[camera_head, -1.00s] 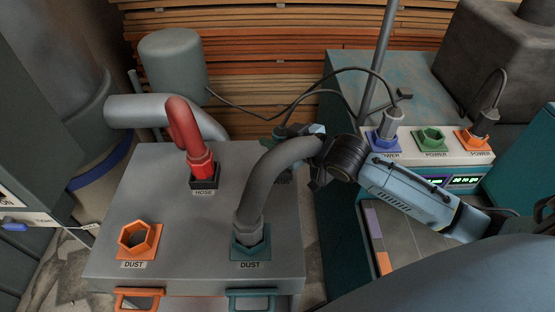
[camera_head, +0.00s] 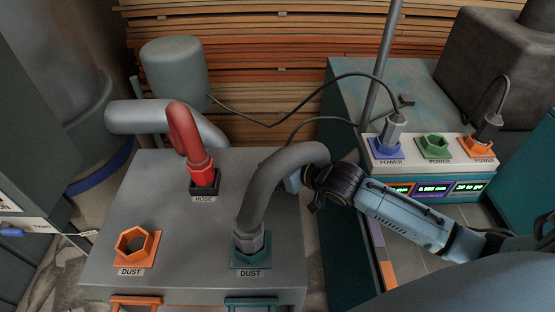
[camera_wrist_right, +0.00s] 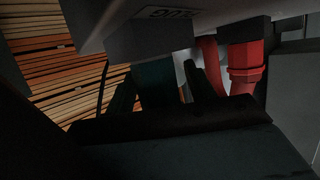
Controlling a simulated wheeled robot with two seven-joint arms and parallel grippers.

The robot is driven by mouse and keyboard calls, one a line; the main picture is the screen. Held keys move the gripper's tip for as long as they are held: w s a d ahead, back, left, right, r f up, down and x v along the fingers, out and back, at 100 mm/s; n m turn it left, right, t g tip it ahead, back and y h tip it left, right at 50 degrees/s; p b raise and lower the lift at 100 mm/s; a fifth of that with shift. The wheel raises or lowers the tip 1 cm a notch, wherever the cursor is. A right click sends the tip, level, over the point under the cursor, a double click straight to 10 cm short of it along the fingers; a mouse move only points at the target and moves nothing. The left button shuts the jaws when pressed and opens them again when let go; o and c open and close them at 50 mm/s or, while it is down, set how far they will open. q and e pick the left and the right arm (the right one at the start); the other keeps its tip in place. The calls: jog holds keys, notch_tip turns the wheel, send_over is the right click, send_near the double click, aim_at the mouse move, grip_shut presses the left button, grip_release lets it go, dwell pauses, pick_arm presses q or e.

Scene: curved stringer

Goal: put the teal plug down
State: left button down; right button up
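My right gripper (camera_head: 292,182) reaches left behind the grey curved hose (camera_head: 265,187), low beside the right edge of the grey box. The teal plug is hidden there in the head view. In the right wrist view it is a dark teal block (camera_wrist_right: 157,84) between the two dark fingers, which appear shut on it. That view is dim, and I cannot see whether the plug touches anything below. A black cable runs from behind the hose toward the power panel. My left gripper is not in view.
The grey box top (camera_head: 150,195) carries a red hose (camera_head: 185,140), an empty orange dust socket (camera_head: 137,246) and a teal dust socket (camera_head: 250,258) holding the grey hose. The power panel (camera_head: 418,155) has plugs in blue and orange; its green socket (camera_head: 434,147) is empty.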

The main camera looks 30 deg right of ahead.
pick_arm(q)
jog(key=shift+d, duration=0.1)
pick_arm(e)
jog(key=shift+r, duration=0.25)
jog(key=shift+s+d, duration=0.1)
jog(key=shift+s, duration=0.2)
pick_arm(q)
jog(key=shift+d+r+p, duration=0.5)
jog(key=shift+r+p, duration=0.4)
pick_arm(e)
jog(key=v, duration=1.1)
jog(key=shift+s, duration=0.15)
